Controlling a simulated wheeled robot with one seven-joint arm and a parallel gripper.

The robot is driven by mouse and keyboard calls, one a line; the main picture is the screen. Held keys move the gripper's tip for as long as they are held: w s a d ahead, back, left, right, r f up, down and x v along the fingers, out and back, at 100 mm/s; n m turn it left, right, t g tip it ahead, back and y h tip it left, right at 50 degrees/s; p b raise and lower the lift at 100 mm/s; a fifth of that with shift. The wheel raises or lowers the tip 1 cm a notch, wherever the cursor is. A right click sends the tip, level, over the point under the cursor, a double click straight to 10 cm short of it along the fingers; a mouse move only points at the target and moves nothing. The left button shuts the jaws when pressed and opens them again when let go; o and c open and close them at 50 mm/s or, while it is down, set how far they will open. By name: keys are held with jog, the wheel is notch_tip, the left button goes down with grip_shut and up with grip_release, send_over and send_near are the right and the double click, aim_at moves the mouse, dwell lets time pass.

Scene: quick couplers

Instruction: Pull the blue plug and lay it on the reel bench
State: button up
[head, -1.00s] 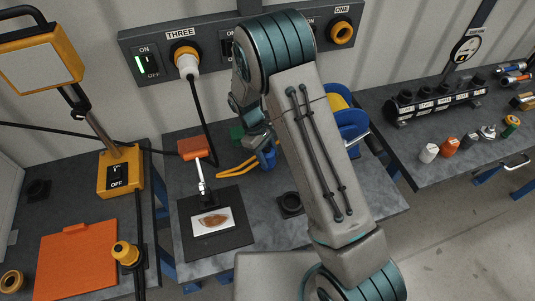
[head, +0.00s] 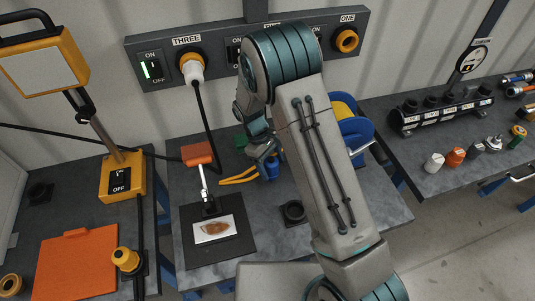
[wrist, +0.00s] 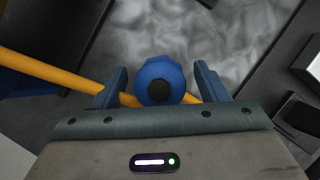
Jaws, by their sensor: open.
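The blue plug (head: 269,166) is at the reel bench (head: 265,232), partly behind my arm in the head view. In the wrist view the blue plug (wrist: 154,70) shows end-on with a dark round centre, and a yellow-orange cable (wrist: 50,70) passes behind it. My gripper (wrist: 160,84) is open, with one finger on each side of the plug and a visible gap to each. Whether the plug rests on the bench top I cannot tell. The blue reel (head: 352,138) with its yellow drum stands at the right back of this bench, partly covered by my arm.
A black ring (head: 294,211) lies near my arm. White plug THREE (head: 191,72) sits in the wall panel, its black cable hanging down.

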jog(key=b+v, duration=0.2)
jog(key=v, duration=1.1)
jog(key=shift+r, duration=0.2)
